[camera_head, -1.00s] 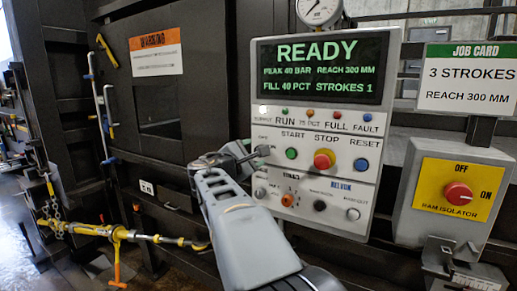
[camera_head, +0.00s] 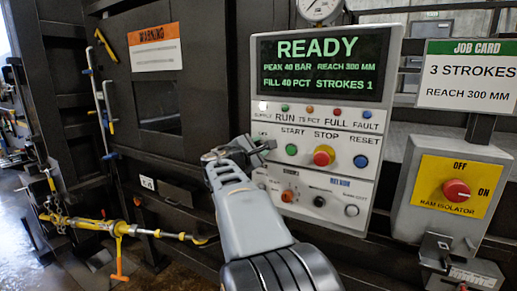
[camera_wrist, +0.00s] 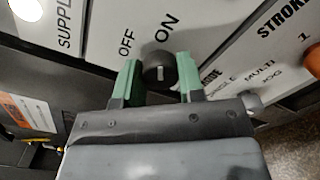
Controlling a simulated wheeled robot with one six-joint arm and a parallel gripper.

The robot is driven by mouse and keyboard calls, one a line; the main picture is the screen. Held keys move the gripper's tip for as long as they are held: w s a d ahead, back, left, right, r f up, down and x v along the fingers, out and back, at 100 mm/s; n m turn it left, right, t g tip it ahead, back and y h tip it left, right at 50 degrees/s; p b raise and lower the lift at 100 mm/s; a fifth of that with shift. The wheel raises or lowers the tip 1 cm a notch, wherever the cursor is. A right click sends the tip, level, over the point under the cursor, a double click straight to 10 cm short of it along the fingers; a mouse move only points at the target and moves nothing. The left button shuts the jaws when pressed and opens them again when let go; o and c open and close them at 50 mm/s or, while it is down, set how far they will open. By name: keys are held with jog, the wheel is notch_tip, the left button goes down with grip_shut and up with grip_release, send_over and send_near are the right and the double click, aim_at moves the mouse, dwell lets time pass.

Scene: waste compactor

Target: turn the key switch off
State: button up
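The key switch is a round black knob (camera_wrist: 160,72) with a pale line on its face, between the OFF and ON labels in the wrist view. The line stands nearly upright in that view and points roughly toward ON. My gripper (camera_wrist: 161,78) has its green fingertips spread, one on each side of the knob. I cannot see clear contact between fingertips and knob. In the head view my gripper (camera_head: 264,147) is at the left edge of the control panel (camera_head: 330,130), left of the START button, and hides the switch.
The green START (camera_head: 291,149), red STOP (camera_head: 323,156) and blue RESET (camera_head: 360,161) buttons lie right of my gripper. Selector knobs (camera_head: 288,196) sit below. The display (camera_head: 325,62) reads READY. A red isolator knob (camera_head: 456,190) is further right.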

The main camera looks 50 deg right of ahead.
jog(key=shift+c, duration=1.4)
jog(key=shift+d, duration=0.15)
jog(key=shift+c, duration=0.6)
jog(key=n+p, duration=0.1)
jog(key=n, duration=0.4)
jog(key=shift+r+n, duration=0.1)
jog(key=shift+n, duration=0.3)
jog(key=n+p, duration=0.3)
jog(key=n, duration=0.3)
jog(key=shift+n, duration=0.3)
jog(key=o, duration=0.9)
